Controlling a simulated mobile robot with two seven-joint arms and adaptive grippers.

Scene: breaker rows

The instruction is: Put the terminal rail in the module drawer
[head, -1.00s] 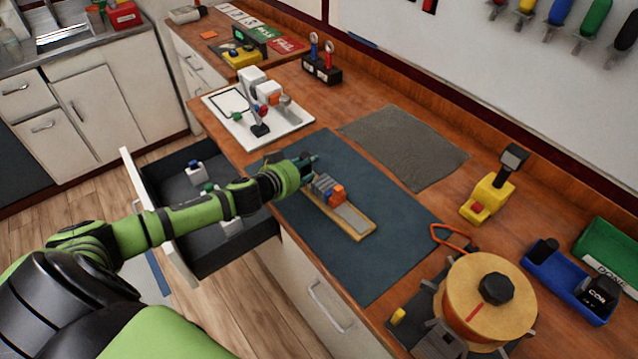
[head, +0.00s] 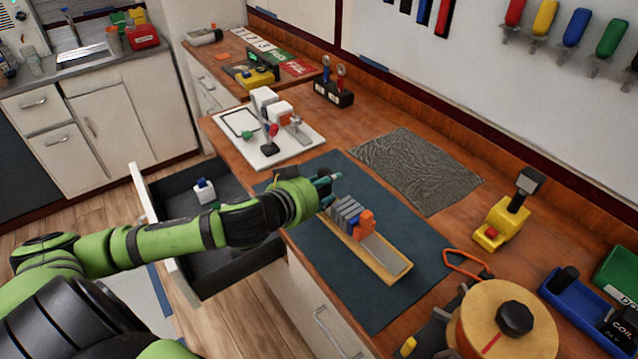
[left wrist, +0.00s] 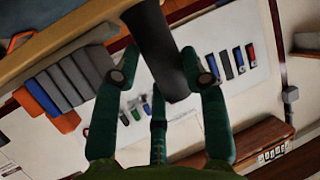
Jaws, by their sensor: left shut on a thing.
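The terminal rail (head: 385,256) is a pale wooden strip with grey blocks and an orange end block, over the dark blue mat. Its blocks (left wrist: 65,82) show at the left of the left wrist view. My left gripper (head: 328,186) is at the rail's far end, shut on a dark grip-like part (left wrist: 165,50) there. Its fingers partly hide that end. The rail looks slightly raised, but I cannot tell its clearance from the mat. The module drawer (head: 236,277) stands open below the counter, with a dark inside; my left arm crosses above it. My right gripper is out of view.
A white and blue module (head: 204,191) sits in the drawer's far part. A white board with fixtures (head: 262,140) stands behind the gripper. A grey mat (head: 418,170), a yellow tool (head: 503,222) and a wooden spool (head: 507,335) are to the right.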

